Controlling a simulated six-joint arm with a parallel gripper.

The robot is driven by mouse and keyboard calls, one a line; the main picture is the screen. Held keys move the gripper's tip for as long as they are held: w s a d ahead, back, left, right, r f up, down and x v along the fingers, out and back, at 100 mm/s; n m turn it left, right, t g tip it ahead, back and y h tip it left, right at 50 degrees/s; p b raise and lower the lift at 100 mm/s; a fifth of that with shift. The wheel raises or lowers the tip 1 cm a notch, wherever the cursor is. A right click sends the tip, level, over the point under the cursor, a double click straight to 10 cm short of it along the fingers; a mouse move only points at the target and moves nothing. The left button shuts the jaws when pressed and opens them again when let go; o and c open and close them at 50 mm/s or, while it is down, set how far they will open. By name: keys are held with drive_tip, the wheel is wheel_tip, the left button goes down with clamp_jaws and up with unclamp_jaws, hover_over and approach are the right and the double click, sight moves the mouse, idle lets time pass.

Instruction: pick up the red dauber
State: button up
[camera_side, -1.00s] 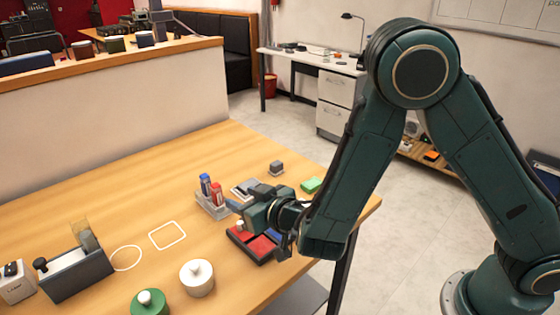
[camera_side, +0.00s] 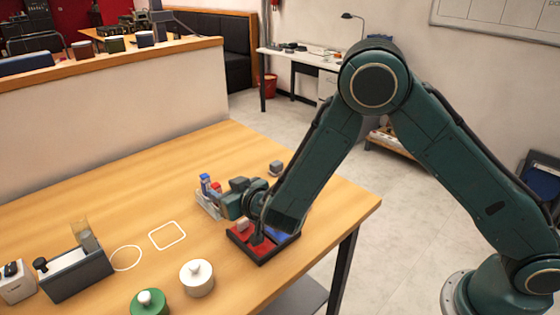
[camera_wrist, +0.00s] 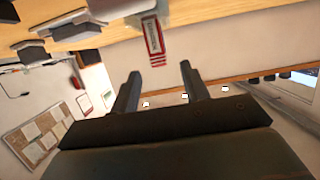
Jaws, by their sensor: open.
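The red dauber (camera_side: 216,187) stands upright in a pale rack (camera_side: 205,204) beside a blue dauber (camera_side: 205,184) in the side view. My gripper (camera_side: 226,206) is at the right of the rack, low over the table, and partly hides it. In the wrist view, where the table is at the top, the red dauber (camera_wrist: 154,42) shows its pale label ahead of my open fingers (camera_wrist: 160,70). I see nothing held. Whether a finger touches the dauber is unclear.
A dark tray (camera_side: 262,260) with red and blue pads lies below my wrist. A white lidded pot (camera_side: 196,280) and a green one (camera_side: 148,305) stand in front. A grey block (camera_side: 276,167) stands behind. The table's left rear is clear.

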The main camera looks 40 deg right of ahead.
sight(217, 186)
drive_tip(key=shift+x, duration=2.6)
drive_tip(key=shift+d, duration=0.1)
clamp_jaws()
